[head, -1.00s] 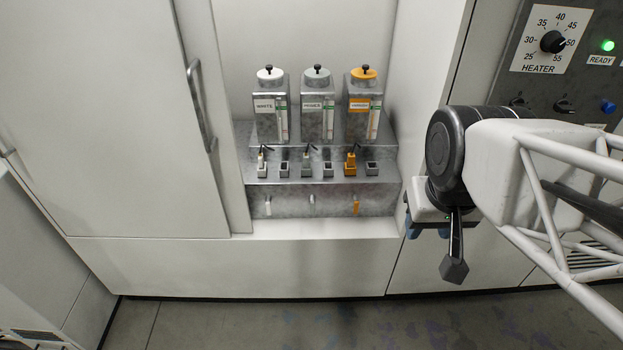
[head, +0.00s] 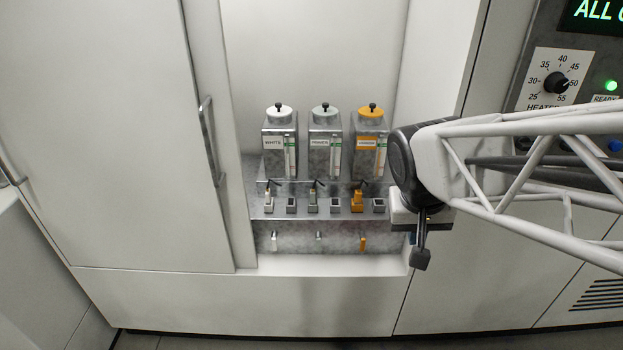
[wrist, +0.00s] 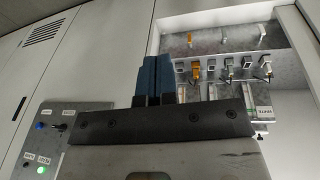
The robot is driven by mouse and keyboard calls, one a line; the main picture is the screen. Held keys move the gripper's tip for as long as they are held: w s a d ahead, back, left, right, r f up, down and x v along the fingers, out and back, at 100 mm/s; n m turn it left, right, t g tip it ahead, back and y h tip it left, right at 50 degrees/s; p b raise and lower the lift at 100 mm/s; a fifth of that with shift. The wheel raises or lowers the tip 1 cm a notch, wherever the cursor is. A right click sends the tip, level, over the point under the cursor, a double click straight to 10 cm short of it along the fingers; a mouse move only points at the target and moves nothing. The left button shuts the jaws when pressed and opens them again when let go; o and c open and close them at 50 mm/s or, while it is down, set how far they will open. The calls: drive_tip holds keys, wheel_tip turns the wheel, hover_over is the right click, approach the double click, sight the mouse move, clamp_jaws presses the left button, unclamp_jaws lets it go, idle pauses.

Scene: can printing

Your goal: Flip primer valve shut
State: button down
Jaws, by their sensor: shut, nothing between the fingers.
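The primer tank (head: 324,143) is the middle one of three grey metal tanks, with a pale cap. Its small grey primer valve (head: 313,201) with a dark lever stands on the ledge below it. In the wrist view, where the row shows the other way round, the primer valve (wrist: 230,72) is between the orange and white valves. My gripper (wrist: 153,78) has blue fingers, pressed together and empty. It is at the right side of the alcove, apart from the valve. My arm mostly hides it in the head view. The lever's exact position is too small to tell.
The white valve (head: 269,201) and orange valve (head: 357,201) stand either side, with small square sockets between. Spouts hang below, including an orange spout (head: 362,242). The alcove's walls enclose the tanks. A heater panel (head: 552,82) is at the right, a door handle (head: 210,140) at the left.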

drive_tip(key=w+a+f+h, duration=0.2)
drive_tip(key=w+a+f, duration=0.35)
drive_tip(key=w, duration=0.55)
drive_tip(key=w+a+f+h, duration=0.1)
drive_tip(key=w+a+f, duration=0.5)
drive_tip(key=w, duration=0.4)
drive_tip(key=w+a+f+t+h, duration=0.1)
drive_tip(key=w+a+f, duration=0.6)
drive_tip(key=f, duration=0.3)
drive_tip(key=t, duration=0.2)
approach(318, 242)
drive_tip(key=a+f, duration=0.2)
drive_tip(key=a, duration=0.5)
drive_tip(key=shift+w, duration=0.2)
drive_tip(key=shift+a+f, duration=0.1)
drive_tip(key=x, duration=1)
drive_tip(key=shift+s+d+f, duration=0.15)
drive_tip(key=shift+d, duration=2)
